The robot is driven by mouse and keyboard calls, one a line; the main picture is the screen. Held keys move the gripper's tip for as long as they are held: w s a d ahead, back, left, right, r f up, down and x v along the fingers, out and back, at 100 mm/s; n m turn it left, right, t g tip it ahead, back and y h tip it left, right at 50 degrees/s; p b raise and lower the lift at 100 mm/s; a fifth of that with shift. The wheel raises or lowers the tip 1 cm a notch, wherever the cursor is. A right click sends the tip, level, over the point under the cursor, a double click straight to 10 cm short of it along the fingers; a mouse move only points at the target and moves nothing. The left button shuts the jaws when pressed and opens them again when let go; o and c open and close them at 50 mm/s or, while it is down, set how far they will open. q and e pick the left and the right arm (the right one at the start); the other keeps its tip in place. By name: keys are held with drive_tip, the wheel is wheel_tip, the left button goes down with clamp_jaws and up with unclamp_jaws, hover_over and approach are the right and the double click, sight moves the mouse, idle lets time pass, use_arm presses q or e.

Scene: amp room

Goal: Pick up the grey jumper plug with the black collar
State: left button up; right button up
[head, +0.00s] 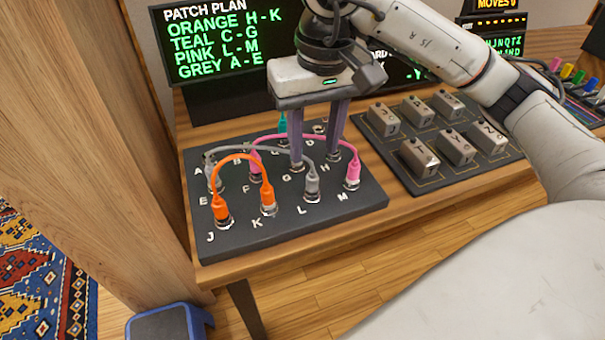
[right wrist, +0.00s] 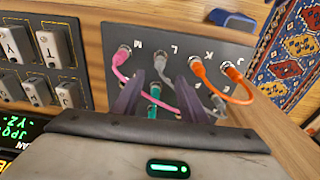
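A grey jumper arcs across the black patch board (head: 235,238). One grey plug (head: 312,184) stands upright at L, and the other (head: 215,180) stands near E, partly behind the orange cable. I cannot tell which grey plug has a black collar. My right gripper (head: 315,160) points down over the board behind the L plug, fingers apart, with nothing clearly held. In the right wrist view its fingers (right wrist: 157,102) straddle a teal plug (right wrist: 153,93), and the grey L plug (right wrist: 160,64) shows beyond them. My left gripper is out of view.
Orange plugs (head: 267,196) stand at J and K, and a pink plug (head: 352,172) at M. A block of lettered switches (head: 455,147) lies to the right. The patch plan screen (head: 222,50) stands behind. A wooden panel (head: 110,130) rises at left.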

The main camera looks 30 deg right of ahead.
sight(313, 173)
wheel_tip(313, 173, down, 2)
drive_tip(key=shift+s+f, duration=0.15)
drive_tip(key=shift+f, duration=0.05)
drive_tip(key=f, duration=0.3)
drive_tip(key=w+f, duration=0.1)
drive_tip(key=f, duration=0.1)
drive_tip(key=shift+d+f, duration=0.15)
drive_tip(key=shift+f, duration=0.15)
clamp_jaws()
